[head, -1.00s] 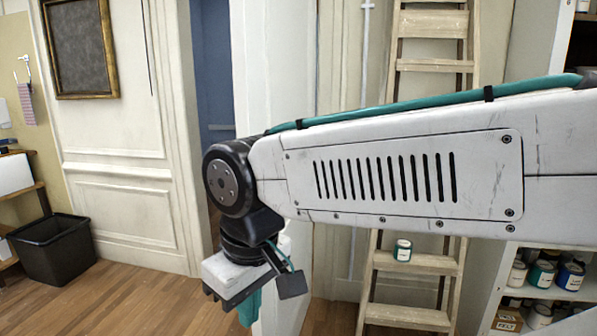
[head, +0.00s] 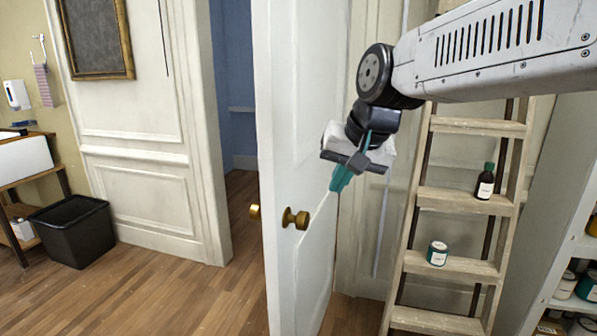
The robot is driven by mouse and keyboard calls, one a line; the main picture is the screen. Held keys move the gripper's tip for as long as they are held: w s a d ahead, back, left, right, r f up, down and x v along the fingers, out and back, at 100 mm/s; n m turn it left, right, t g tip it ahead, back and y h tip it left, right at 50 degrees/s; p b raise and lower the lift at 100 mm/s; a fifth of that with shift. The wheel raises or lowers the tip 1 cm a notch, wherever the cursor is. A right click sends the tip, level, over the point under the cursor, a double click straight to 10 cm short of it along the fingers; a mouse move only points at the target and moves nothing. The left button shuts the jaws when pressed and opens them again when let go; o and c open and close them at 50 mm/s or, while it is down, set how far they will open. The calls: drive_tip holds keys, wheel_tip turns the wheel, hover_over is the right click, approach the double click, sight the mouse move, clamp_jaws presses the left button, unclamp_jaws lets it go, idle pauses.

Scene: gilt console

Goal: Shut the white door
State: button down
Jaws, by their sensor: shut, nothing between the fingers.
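The white door (head: 297,130) stands open in the middle of the head view, its near edge toward me. It has a brass knob (head: 296,219) on its right face and another brass knob (head: 254,212) past its edge. The doorway (head: 234,110) is to its left, with a blue room behind it. My gripper (head: 340,180) hangs to the right of the door's edge, above and right of the knob. Its teal fingers are together and hold nothing. I cannot tell whether the fingers touch the door face.
A wooden ladder (head: 460,196) with a can (head: 437,253) and a brown bottle (head: 485,182) on its steps leans at the right. A shelf (head: 585,250) with cans is at far right. A black bin (head: 73,232) stands at left. The wooden floor (head: 190,290) before the doorway is clear.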

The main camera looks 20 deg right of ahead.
drive_tip(key=w+r+m+t, duration=0.2)
drive_tip(key=w+r, duration=0.1)
drive_tip(key=w, duration=0.6)
approach(285, 183)
drive_tip(key=s+x, duration=0.1)
drive_tip(key=x, duration=0.3)
drive_tip(key=shift+w+f, duration=0.25)
drive_tip(key=shift+w, duration=0.4)
